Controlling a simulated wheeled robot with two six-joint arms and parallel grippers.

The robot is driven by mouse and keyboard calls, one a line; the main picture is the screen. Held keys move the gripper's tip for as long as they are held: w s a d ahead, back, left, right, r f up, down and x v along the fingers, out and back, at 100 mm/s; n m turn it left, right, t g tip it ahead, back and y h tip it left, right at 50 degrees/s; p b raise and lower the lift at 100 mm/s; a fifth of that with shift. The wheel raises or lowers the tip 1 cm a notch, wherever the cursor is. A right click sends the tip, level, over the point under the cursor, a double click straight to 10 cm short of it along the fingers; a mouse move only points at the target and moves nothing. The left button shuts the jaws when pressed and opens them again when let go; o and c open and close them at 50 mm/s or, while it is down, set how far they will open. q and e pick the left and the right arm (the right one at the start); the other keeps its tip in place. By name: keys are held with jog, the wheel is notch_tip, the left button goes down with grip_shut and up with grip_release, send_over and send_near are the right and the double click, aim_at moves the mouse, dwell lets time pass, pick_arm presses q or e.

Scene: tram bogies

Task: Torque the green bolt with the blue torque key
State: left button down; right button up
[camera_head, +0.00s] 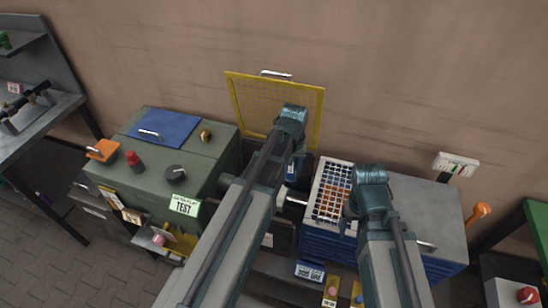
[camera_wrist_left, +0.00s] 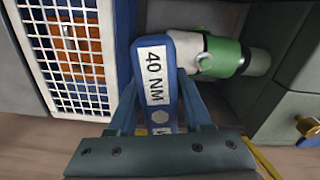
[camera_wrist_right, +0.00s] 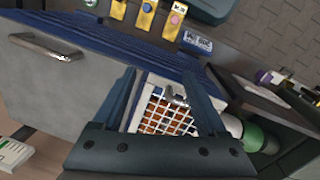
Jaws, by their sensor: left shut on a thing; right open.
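The blue torque key (camera_wrist_left: 158,85), labelled "40 NM", is held upright in my left gripper (camera_wrist_left: 160,105), which is shut on it. In the head view the key (camera_head: 291,172) shows below my left wrist, in the gap between the green cabinet and the blue caged box. In the left wrist view the key's head is against or very close to a white part beside the green bolt (camera_wrist_left: 230,57); I cannot tell whether they are engaged. The green bolt also shows in the right wrist view (camera_wrist_right: 256,136). My right gripper (camera_wrist_right: 165,88) is open and empty above the white mesh.
A white mesh cover (camera_head: 333,185) with orange contents beneath is right of the gap. A yellow mesh guard (camera_head: 250,98) stands behind. The green cabinet (camera_head: 205,160) with knobs and a "TEST" sign is left. A grey lid (camera_head: 425,205) with a handle is right.

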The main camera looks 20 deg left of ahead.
jog(key=shift+o, duration=0.5)
jog(key=shift+f+b, duration=0.75)
jog(key=shift+f, duration=0.15)
pick_arm(q)
jog(key=a+f+n, duration=0.1)
jog(key=a+n, duration=0.2)
jog(key=a, duration=0.7)
jog(key=shift+w+a+f+n, duration=0.3)
jog(key=shift+w+f, duration=0.1)
jog(key=shift+w, duration=0.05)
jog(key=shift+f, duration=0.1)
pick_arm(e)
jog(key=shift+f, duration=0.1)
pick_arm(q)
jog(key=shift+w+f+b, duration=0.1)
jog(key=shift+f+b, duration=3.15)
jog(key=shift+b, duration=0.1)
pick_arm(e)
notch_tip(320, 180, down, 6)
jog(key=shift+f, duration=0.25)
pick_arm(q)
jog(key=shift+m, duration=1)
jog(key=shift+m, duration=1)
